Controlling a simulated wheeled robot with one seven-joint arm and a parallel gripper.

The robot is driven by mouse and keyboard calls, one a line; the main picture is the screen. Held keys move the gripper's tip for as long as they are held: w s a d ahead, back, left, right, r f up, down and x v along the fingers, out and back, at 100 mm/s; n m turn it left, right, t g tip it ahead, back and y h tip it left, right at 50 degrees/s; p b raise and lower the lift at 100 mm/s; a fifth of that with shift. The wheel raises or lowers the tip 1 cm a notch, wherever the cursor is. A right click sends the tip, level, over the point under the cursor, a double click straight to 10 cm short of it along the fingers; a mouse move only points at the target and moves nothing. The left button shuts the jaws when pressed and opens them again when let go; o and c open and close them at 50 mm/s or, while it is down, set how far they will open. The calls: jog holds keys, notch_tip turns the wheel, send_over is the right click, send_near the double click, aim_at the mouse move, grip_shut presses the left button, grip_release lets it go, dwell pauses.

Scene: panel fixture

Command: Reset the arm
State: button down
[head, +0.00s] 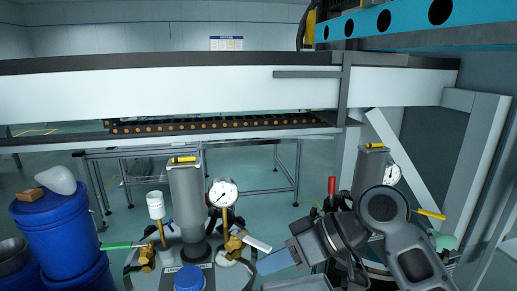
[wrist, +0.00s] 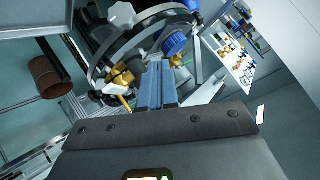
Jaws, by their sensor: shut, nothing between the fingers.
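My gripper (head: 276,262) is low in the middle right of the head view, its bluish fingers pointing left. My grey arm curves behind it towards the lower right corner. In the wrist view my gripper's fingers (wrist: 157,85) lie side by side, shut and empty.
A grey cylinder (head: 187,205), a pressure gauge (head: 222,194) and a brass valve (head: 234,244) stand left of my gripper. Blue barrels (head: 60,232) are at the far left. A second cylinder (head: 369,172) stands behind my arm. A conveyor (head: 215,125) runs behind.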

jog(key=s+a+f+m+t+y, duration=0.1)
jog(key=s+a+f+m+t, duration=0.2)
jog(key=s+f+m+t, duration=0.3)
jog(key=s+d+f+m+t+h, duration=0.55)
jog(key=s+d+f, duration=0.2)
jog(key=s, duration=0.35)
jog(key=s+d+m+h, duration=0.1)
jog(key=s+d+h, duration=0.5)
jog(key=s, duration=0.6)
jog(key=s+d+r+n+t, duration=0.2)
jog(key=s+d+r+n, duration=0.1)
jog(key=s+d+r, duration=0.5)
jog(key=s, duration=0.3)
jog(key=shift+s+d, duration=0.2)
jog(key=shift+d, duration=0.05)
